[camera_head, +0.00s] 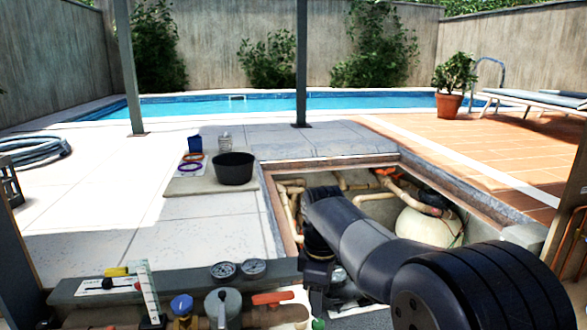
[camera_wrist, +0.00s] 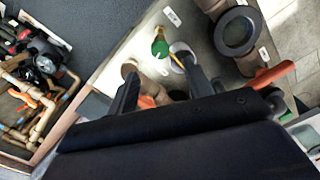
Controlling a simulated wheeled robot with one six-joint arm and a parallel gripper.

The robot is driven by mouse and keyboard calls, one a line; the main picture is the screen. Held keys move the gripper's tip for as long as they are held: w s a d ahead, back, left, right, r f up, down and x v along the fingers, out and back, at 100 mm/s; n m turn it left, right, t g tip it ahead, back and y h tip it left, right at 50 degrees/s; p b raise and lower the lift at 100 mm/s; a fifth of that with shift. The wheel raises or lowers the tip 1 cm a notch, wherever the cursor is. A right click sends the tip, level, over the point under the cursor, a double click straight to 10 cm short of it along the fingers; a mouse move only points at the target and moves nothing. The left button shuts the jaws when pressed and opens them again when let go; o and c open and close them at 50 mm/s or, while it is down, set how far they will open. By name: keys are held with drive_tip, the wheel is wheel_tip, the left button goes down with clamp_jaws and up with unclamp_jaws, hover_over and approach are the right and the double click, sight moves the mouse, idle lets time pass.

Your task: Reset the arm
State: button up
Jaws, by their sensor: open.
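My arm reaches from the lower right of the head view over the open pit (camera_head: 283,222), and its wrist bends down. My gripper (camera_head: 318,292) hangs at the pit's near edge, above the row of valves. In the wrist view my gripper (camera_wrist: 157,62) has its two dark fingers apart and nothing held between them. A green-handled fitting (camera_wrist: 160,47) shows beyond the fingertips, close to them in the picture. Pale pipe parts and an orange piece also show by the fingers. I cannot tell whether the fingers touch any of them.
Valves with blue (camera_head: 181,305), grey and orange (camera_head: 272,298) handles and two gauges (camera_head: 223,270) line the near ledge. Pipes and a cream tank (camera_head: 428,228) fill the pit. A black tub (camera_head: 234,168) stands on the paving left of it. Open paving lies farther left.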

sight(317, 323)
wheel_tip(317, 323, down, 7)
drive_tip(key=shift+p, duration=0.3)
drive_tip(key=shift+f+m, duration=0.1)
drive_tip(key=shift+m, duration=0.2)
drive_tip(key=m+b, duration=0.1)
drive_tip(key=m, duration=0.3)
drive_tip(key=shift+m, duration=0.4)
drive_tip(key=m+b, duration=0.1)
drive_tip(key=m, duration=0.4)
drive_tip(key=shift+m, duration=0.3)
drive_tip(key=m+b, duration=0.2)
drive_tip(key=m, duration=0.3)
drive_tip(key=m+b, duration=0.1)
drive_tip(key=m, duration=0.3)
drive_tip(key=shift+b, duration=0.35)
drive_tip(key=shift+m, duration=0.7)
drive_tip(key=shift+s, duration=0.1)
